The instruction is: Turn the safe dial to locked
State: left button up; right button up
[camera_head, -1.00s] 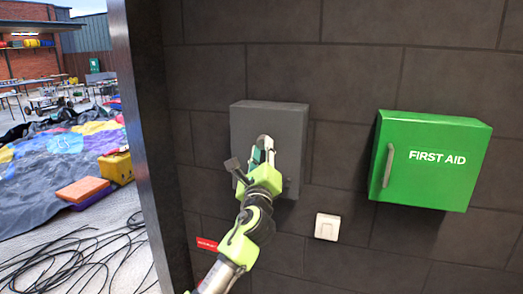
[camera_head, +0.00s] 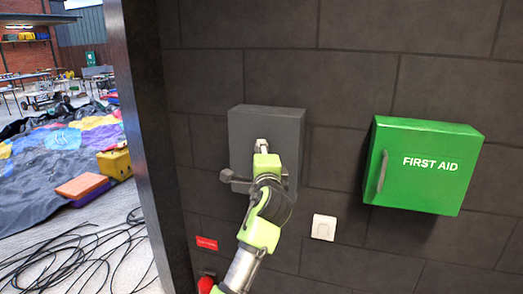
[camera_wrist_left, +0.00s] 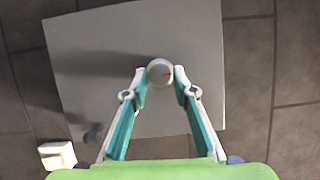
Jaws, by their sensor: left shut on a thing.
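The safe is a dark grey box (camera_head: 285,122) fixed to the tiled wall; its front fills much of the left wrist view (camera_wrist_left: 95,45). A small round pale dial with a short red mark (camera_wrist_left: 159,71) sticks out of that front. My left gripper (camera_wrist_left: 160,80) has its two fingertips on either side of the dial, shut on it. In the head view my left gripper (camera_head: 262,146) is in front of the safe and hides the dial. Which position the red mark stands for cannot be read. My right gripper is in neither view.
A green first aid cabinet (camera_head: 425,165) hangs to the right of the safe. A white switch (camera_head: 324,227) is below and right, a red label (camera_head: 206,243) below and left. A dark wall edge (camera_head: 140,130) stands left, with cables (camera_head: 70,262) on the ground beyond.

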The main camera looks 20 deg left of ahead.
pick_arm(q)
jog(key=shift+r+n, duration=0.1)
jog(key=shift+n, duration=0.2)
dwell(0.4)
jog(key=o, duration=1.1)
jog(key=shift+s, duration=0.1)
jog(key=v, duration=1.1)
jog(key=shift+s, duration=0.35)
